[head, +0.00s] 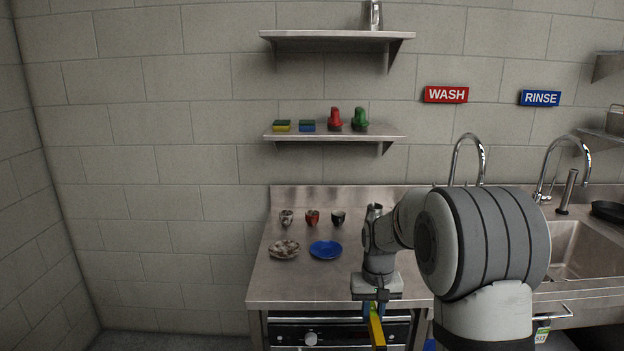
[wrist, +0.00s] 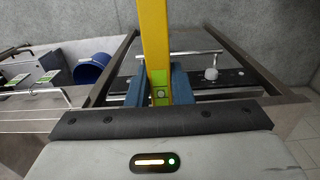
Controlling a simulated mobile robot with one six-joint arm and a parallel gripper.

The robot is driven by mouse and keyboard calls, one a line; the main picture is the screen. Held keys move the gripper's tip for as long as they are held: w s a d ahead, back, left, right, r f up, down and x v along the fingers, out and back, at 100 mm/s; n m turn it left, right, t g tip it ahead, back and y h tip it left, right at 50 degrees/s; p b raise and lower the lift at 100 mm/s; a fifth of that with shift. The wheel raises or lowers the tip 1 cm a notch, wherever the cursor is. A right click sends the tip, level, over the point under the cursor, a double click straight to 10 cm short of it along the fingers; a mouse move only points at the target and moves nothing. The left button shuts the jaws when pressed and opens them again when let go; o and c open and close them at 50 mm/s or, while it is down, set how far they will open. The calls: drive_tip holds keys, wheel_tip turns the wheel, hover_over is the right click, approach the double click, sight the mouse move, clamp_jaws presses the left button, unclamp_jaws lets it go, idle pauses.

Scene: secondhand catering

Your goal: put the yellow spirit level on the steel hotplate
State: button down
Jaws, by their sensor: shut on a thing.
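My gripper (head: 375,307) hangs in front of the steel counter's front edge, with its blue fingers shut on the yellow spirit level (head: 376,333). The level points down and toward the camera in the head view, and its lower end is cut off by the frame. In the wrist view the yellow level (wrist: 155,42) runs up between the blue fingers (wrist: 157,88), with a green vial near them. The steel top (head: 290,288) stands above a black front panel with a knob. I cannot make out a separate hotplate on it; my arm hides its right part.
Three cups (head: 312,217), a patterned plate (head: 284,249) and a blue plate (head: 325,250) stand toward the back of the steel top; its front left is clear. A shelf (head: 330,137) hangs above. A sink (head: 575,250) is at right. A blue bucket (wrist: 92,68) shows in the wrist view.

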drive_tip(key=s+f, duration=0.2)
drive_tip(key=f, duration=0.6)
drive_tip(key=s+f, duration=0.2)
drive_tip(key=f, duration=0.6)
drive_tip(key=shift+s+d+f, duration=0.2)
drive_tip(key=shift+s+f, duration=0.15)
drive_tip(key=shift+a, duration=0.1)
